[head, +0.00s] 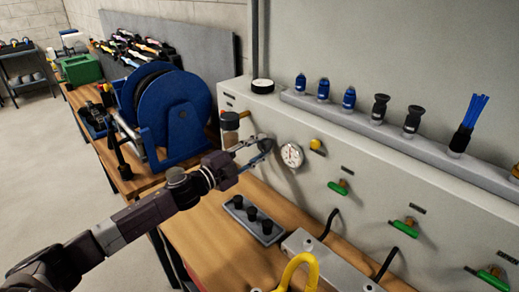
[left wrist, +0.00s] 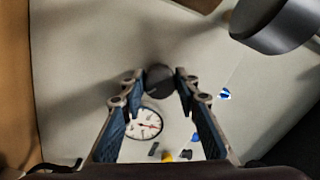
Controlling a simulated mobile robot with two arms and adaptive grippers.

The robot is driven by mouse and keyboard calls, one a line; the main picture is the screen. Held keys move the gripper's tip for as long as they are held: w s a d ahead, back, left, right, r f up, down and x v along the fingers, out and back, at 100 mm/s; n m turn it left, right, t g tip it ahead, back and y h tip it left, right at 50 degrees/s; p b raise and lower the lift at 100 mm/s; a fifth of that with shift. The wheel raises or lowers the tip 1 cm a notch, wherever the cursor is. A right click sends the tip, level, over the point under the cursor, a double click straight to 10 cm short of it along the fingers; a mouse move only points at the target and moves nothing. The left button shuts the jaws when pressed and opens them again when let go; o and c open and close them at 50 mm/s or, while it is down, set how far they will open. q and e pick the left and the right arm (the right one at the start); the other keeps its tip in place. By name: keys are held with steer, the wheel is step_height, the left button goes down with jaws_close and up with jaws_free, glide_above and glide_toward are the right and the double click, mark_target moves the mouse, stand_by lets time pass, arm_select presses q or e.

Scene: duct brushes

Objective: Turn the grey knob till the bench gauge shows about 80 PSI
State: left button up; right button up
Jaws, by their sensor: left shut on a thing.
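The bench gauge (head: 292,156) has a round white dial and sits on the grey panel just right of my left gripper (head: 262,150). It also shows in the left wrist view (left wrist: 144,125), below the fingertips. A reddish needle mark is visible, but the figures are too small to read. The grey knob (left wrist: 160,79) is a dark round piece on the panel between the two fingertips of my left gripper (left wrist: 159,82). The fingers are closed on its sides. In the head view the gripper hides the knob. My right gripper is not in view.
A dark-capped cylinder (head: 229,121) stands close left of the gripper. A yellow knob (head: 315,144) and green-handled valves (head: 338,188) line the panel to the right. A blue reel (head: 175,106) stands left. A block with black pegs (head: 252,219) lies on the wooden bench below.

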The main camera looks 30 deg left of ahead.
arm_select(q)
steer(key=shift+m, duration=0.4)
steer(key=o, duration=1.2)
steer(key=shift+c, duration=0.2)
steer(key=shift+s+a+f, duration=0.1)
steer(key=shift+s+a, duration=0.05)
steer(key=shift+s, duration=0.4)
steer(key=v, duration=1)
steer(key=shift+s+a, duration=0.15)
steer(key=shift+s, duration=0.25)
